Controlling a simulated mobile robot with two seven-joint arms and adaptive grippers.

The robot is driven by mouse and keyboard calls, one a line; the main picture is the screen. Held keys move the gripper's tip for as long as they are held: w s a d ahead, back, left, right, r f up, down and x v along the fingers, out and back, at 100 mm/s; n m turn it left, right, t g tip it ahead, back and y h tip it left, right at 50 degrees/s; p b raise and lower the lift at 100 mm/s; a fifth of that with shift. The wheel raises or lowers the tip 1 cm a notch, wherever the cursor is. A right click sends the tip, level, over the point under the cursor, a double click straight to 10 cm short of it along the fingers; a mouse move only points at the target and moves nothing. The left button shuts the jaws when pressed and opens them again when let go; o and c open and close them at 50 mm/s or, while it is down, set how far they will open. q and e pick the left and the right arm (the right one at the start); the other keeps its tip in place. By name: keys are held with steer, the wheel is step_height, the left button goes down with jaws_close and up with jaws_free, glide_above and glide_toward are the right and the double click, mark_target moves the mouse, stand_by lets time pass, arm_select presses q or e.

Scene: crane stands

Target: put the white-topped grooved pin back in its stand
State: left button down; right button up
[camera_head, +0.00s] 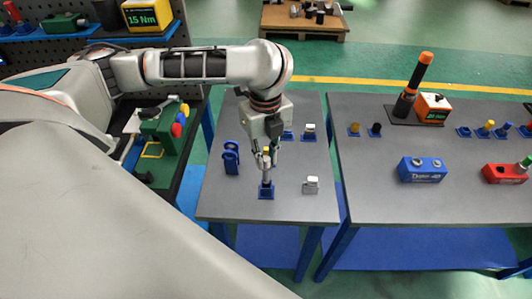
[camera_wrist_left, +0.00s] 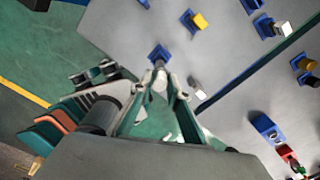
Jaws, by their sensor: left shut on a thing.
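My left gripper (camera_head: 267,163) points down over the near part of the left table and is shut on a grey pin (camera_head: 266,177). The pin is upright, and its lower end is at a small blue stand (camera_head: 266,191). I cannot tell how deep it sits in the stand. In the left wrist view the fingertips (camera_wrist_left: 160,82) close around the pin's pale top (camera_wrist_left: 160,64), with the blue stand (camera_wrist_left: 157,51) just beyond. The fingers hide most of the pin's upper part and any groove. My right gripper is not in view.
A silver-white block (camera_head: 311,184) stands right of the blue stand. A blue upright holder (camera_head: 231,156) stands to the left. A white-topped piece (camera_head: 309,130) in a blue base and a yellow-topped piece (camera_head: 267,149) are farther back. The table's front strip is clear.

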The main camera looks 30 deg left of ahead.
mark_target(266, 169)
arm_select(q)
steer(key=shift+f, duration=0.15)
stand_by(0.4)
steer(key=shift+f+b, duration=0.35)
steer(key=shift+f, duration=1.9)
steer(key=c, duration=1.8)
jaws_free()
steer(key=shift+f, duration=0.1)
steer(key=shift+c, duration=0.2)
steer(key=shift+r+p, duration=1.05)
steer(key=shift+r, duration=1.5)
